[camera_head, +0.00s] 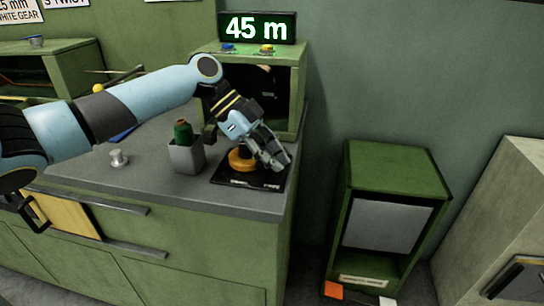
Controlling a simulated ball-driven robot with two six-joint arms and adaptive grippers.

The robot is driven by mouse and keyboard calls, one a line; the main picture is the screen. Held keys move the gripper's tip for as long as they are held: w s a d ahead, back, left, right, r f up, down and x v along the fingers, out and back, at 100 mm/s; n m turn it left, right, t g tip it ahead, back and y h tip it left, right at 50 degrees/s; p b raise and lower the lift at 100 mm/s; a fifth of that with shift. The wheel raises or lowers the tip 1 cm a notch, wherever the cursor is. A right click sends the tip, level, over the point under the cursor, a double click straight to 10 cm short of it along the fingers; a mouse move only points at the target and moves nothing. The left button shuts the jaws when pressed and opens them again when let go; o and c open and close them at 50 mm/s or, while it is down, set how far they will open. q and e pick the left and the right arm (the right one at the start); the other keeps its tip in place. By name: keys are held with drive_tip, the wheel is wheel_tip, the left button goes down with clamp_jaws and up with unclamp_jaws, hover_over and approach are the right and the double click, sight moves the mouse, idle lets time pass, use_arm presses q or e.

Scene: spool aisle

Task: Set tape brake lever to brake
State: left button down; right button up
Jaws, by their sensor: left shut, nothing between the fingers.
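The tape brake lever's mount is a black plate (247,179) with a round orange-yellow hub (240,159), at the front right of the grey worktop. My left arm reaches in from the left. My left gripper (277,159) is shut and empty, pointing down at the right side of the hub, over the plate. It hides part of the hub and the lever itself, so I cannot tell the lever's setting or whether the fingers touch it. The lettering on the plate is too small to read. My right gripper is not in view.
A grey pot with a green spiky top (185,157) stands left of the plate. A small metal knob (118,158) is further left. A green housing (293,75) with blue and yellow buttons stands behind, under a display (257,27) reading 45 m. A green cabinet (395,175) stands right.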

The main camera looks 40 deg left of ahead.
sight(258, 161)
use_arm(q)
drive_tip(key=shift+w+d+r, duration=0.25)
drive_tip(key=shift+d+r, duration=0.15)
drive_tip(key=shift+d, duration=0.15)
drive_tip(key=shift+w+d+r, duration=0.25)
drive_tip(key=shift+d+r, duration=0.1)
drive_tip(key=shift+d, duration=0.2)
drive_tip(key=v, duration=0.9)
drive_tip(key=shift+w, duration=0.2)
